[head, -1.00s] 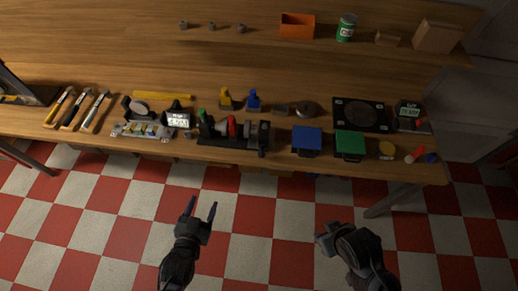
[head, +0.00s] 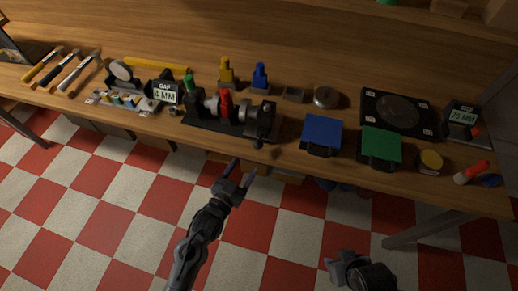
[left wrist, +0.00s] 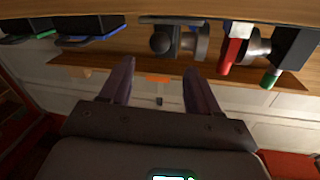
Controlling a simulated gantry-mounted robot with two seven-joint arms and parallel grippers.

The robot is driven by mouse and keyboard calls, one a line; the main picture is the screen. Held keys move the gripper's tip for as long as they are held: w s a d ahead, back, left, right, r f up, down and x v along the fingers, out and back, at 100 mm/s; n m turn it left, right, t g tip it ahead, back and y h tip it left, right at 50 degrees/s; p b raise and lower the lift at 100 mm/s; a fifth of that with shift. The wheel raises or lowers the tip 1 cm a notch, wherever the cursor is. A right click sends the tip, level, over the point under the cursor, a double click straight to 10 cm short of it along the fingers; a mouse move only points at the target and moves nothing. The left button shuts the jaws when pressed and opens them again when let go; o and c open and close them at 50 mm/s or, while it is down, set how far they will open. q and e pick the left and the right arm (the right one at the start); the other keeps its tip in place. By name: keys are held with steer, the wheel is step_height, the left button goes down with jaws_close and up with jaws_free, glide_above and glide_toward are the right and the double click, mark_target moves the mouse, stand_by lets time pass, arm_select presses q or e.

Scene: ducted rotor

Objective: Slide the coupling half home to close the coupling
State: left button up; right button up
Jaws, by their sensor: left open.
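The coupling rig (head: 230,118) sits on a black base near the bench's front edge. It has grey round parts on a shaft line, an upright red handle (head: 226,102) and a dark block with a knob at its right end. Which round part is the sliding coupling half is unclear. In the left wrist view the red handle (left wrist: 236,50) and a dark ball knob (left wrist: 160,42) show near the bench edge. My left gripper (head: 242,168) is open and empty, in front of the bench edge below the rig; its fingers also show in the wrist view (left wrist: 159,68). My right gripper (head: 345,262) hangs over the floor, its jaws unclear.
A gap display (head: 166,94) reading about 4 MM stands left of the rig. Blue (head: 322,132) and green (head: 381,146) boxes stand to its right. Yellow (head: 227,72) and blue (head: 260,77) handled pieces stand behind. Several tools lie at far left. Floor space before the bench is free.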

mark_target(256, 148)
arm_select(q)
steer(key=b+x, duration=0.2)
steer(key=x, duration=0.8)
steer(key=shift+w+d, duration=0.25)
steer(key=shift+w, duration=0.05)
jaws_close()
